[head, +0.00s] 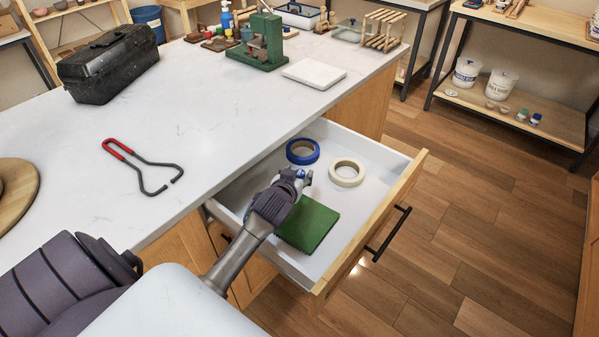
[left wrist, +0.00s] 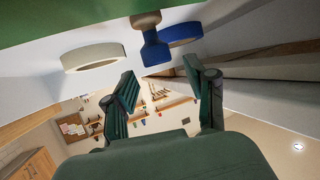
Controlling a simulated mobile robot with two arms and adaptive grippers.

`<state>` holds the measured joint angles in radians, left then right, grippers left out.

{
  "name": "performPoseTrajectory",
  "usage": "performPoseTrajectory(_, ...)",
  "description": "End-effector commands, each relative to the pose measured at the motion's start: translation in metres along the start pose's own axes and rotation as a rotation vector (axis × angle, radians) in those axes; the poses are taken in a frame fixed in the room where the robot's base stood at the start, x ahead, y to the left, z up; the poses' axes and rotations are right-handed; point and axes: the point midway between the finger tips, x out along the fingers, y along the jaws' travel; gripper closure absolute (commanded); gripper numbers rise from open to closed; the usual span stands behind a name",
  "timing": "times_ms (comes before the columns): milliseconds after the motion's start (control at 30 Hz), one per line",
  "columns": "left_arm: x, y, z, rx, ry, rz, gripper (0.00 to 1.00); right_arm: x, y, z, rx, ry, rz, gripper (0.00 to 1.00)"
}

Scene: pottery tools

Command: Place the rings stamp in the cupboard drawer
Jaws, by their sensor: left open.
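The cupboard drawer (head: 385,203) is pulled open below the white counter. My left gripper (head: 296,178) is over the inside of the drawer, beside a green square pad. In the left wrist view the gripper (left wrist: 163,76) has its two fingers spread apart. The stamp (left wrist: 152,48), with a blue flared part and a brown end, shows just beyond the fingertips, with a gap on both sides. In the head view only a blue bit shows at the fingertips. I cannot tell whether the stamp touches the drawer floor. My right gripper is not in view.
In the drawer lie a blue tape roll (head: 302,151), a cream tape roll (head: 346,173) and the green pad (head: 309,224). The counter holds a black toolbox (head: 108,65), a red-handled wire tool (head: 140,162), a green press (head: 267,42) and a white slab (head: 314,73).

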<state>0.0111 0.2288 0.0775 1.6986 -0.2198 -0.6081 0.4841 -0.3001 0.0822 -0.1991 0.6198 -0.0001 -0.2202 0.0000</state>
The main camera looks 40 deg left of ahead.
Motion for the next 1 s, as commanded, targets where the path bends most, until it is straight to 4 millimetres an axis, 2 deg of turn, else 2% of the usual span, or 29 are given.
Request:
performPoseTrajectory(200, -0.036, 0.0, 0.001, -0.001, 0.001, 0.0, 0.44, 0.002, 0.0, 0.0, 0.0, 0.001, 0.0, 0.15)
performPoseTrajectory(333, -0.049, 0.0, 0.0, -0.001, 0.002, 0.0, 0.44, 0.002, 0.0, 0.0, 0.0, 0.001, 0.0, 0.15)
performPoseTrajectory(1000, -0.054, 0.0, -0.004, -0.001, 0.003, 0.0, 0.44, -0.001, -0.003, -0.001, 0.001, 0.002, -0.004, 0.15)
